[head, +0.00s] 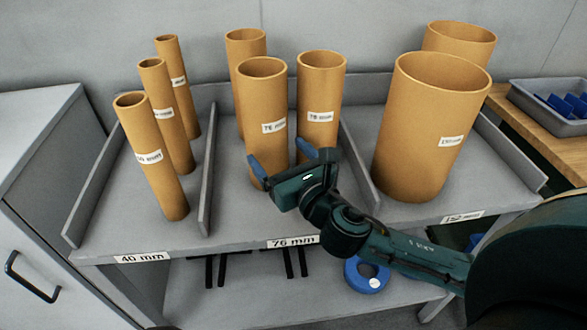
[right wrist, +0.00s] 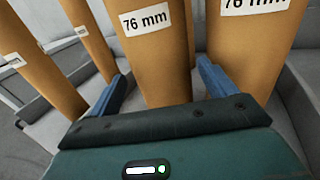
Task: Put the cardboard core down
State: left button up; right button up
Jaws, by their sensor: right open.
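A cardboard core labelled 76 mm (head: 262,100) stands upright in the middle bay of the grey shelf (head: 232,222). My right gripper (head: 282,158) is open in front of it, low down, with one blue finger on each side of the core. The same core fills the gap between the fingers in the right wrist view (right wrist: 155,55); I cannot tell whether either finger touches it. A second 76 mm core (head: 320,95) stands close to its right, beside the right finger. My left gripper is not in view.
Another core (head: 245,43) stands behind. Narrow cores (head: 152,160) stand in the left bay, labelled 40 mm, and wide cores (head: 425,135) in the right bay. Upright dividers (head: 207,180) separate the bays. A blue ring (head: 367,275) lies below the shelf.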

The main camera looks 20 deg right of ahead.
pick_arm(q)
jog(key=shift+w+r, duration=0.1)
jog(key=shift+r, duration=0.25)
pick_arm(e)
jog(key=s, duration=0.5)
jog(key=shift+s+d, duration=0.2)
jog(key=shift+d, duration=0.1)
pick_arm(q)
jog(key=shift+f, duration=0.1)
pick_arm(e)
jog(key=shift+r, duration=0.1)
